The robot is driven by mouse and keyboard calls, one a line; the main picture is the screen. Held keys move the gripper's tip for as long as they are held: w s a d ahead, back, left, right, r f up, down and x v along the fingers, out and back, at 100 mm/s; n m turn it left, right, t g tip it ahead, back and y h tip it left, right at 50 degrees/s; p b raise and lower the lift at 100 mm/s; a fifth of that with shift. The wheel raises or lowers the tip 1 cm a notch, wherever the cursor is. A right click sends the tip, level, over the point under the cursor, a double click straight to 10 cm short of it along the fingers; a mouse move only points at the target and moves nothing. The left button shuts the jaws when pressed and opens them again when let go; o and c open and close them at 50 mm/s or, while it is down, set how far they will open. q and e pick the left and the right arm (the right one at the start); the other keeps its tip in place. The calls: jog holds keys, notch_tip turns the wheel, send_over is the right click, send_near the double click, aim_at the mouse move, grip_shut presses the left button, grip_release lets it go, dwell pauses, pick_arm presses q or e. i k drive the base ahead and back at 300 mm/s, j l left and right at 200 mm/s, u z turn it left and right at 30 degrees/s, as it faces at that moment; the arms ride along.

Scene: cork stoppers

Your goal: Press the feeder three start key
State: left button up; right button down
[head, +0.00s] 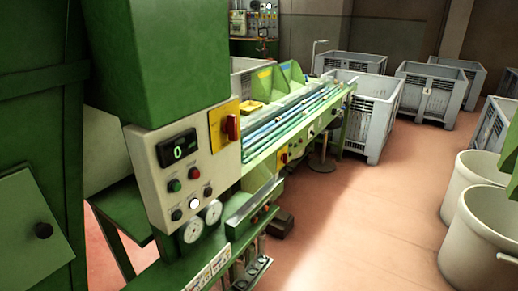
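A pale control panel (150,150) on a green machine stands left of centre, with a dark display (178,149) reading 0. Below the display are a green button (174,186), a red button (194,172), a white or lit button (195,203), and two darker buttons. A red rotary switch (232,127) sits on a yellow plate at the panel's right. Further back, a long green feeder line (283,128) carries small controls on its front. No label marks a feeder three start key legibly. Neither of my grippers is in view.
Two round gauges (192,230) sit below the panel, above a green ledge. A green cabinet (40,150) fills the left. Grey crates (432,92) stand at the back, and pale tubs (482,240) at the right. The reddish floor (370,220) between is clear.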

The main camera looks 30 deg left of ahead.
aim_at(176, 187)
jog(key=k+j+u, duration=0.1)
jog(key=u, duration=1.2)
